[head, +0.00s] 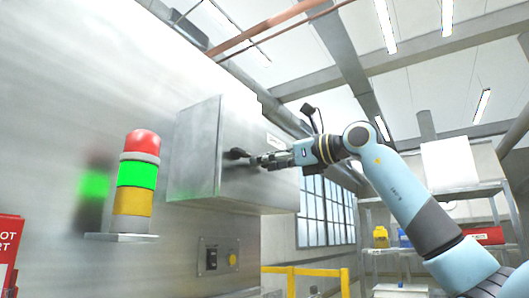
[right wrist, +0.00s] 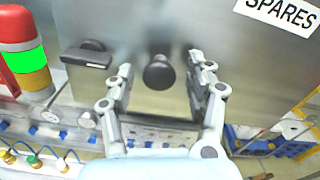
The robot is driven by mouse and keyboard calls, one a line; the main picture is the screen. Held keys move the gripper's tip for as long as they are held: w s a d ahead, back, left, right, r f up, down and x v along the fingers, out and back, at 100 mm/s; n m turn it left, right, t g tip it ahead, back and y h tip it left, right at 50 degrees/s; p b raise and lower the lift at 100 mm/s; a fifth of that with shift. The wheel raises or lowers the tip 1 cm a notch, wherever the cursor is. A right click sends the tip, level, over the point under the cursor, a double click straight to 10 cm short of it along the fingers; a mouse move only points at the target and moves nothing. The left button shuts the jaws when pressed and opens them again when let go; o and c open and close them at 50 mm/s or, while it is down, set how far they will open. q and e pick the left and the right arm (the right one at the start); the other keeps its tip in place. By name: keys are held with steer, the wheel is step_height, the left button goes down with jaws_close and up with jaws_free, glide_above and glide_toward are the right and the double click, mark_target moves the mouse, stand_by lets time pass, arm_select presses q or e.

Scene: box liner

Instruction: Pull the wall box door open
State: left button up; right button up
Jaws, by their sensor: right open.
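The grey metal wall box (head: 195,150) stands out from the steel wall. Its door (head: 262,188) carries a dark round knob, which shows clearly in the right wrist view (right wrist: 158,73). A dark latch handle (right wrist: 86,57) sits to the left of the knob there. My right gripper (head: 262,160) is at the door front. In the right wrist view its fingers (right wrist: 161,80) are open, one on each side of the knob, with visible gaps. The door looks closed. My left gripper is not in view.
A red, green and yellow signal light (head: 137,180) stands on a bracket left of the box. A switch panel (head: 218,256) is on the wall below. Shelving (head: 460,190) with bins and a yellow rail (head: 305,271) are to the right.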

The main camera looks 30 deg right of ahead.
steer(key=shift+w+a, duration=0.2)
steer(key=shift+w, duration=0.25)
steer(key=shift+c, duration=0.3)
jaws_close()
